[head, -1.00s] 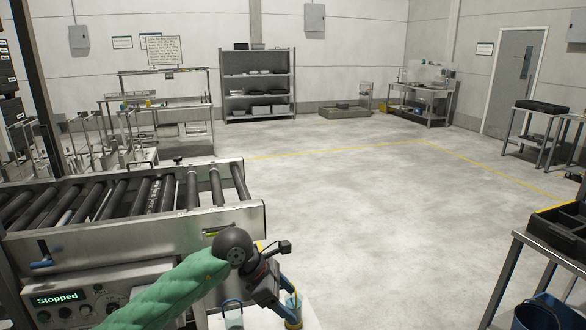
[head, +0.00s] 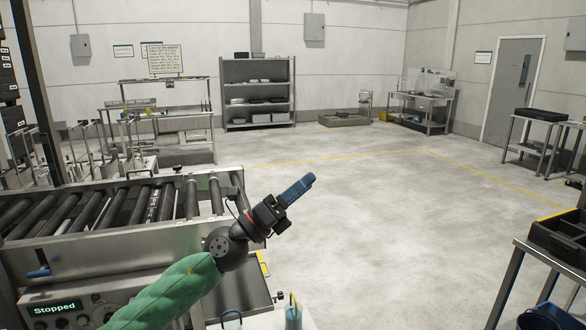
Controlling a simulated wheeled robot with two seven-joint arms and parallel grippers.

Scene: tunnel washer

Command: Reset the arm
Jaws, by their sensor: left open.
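My left gripper (head: 300,189) is on the arm with the green sleeve, which comes in from the lower left. It is raised in front of the right end of the roller conveyor (head: 120,204), and its blue fingers point up and to the right over the open floor. The fingers overlap from this angle, and nothing shows between them. My right gripper is not in the head view.
The washer's control panel (head: 100,306) reads "Stopped". A small bottle (head: 293,312) and a blue-handled container (head: 231,320) stand below the arm. A bench with a black tray (head: 560,236) and a blue bucket (head: 543,318) are at right. The middle floor is clear.

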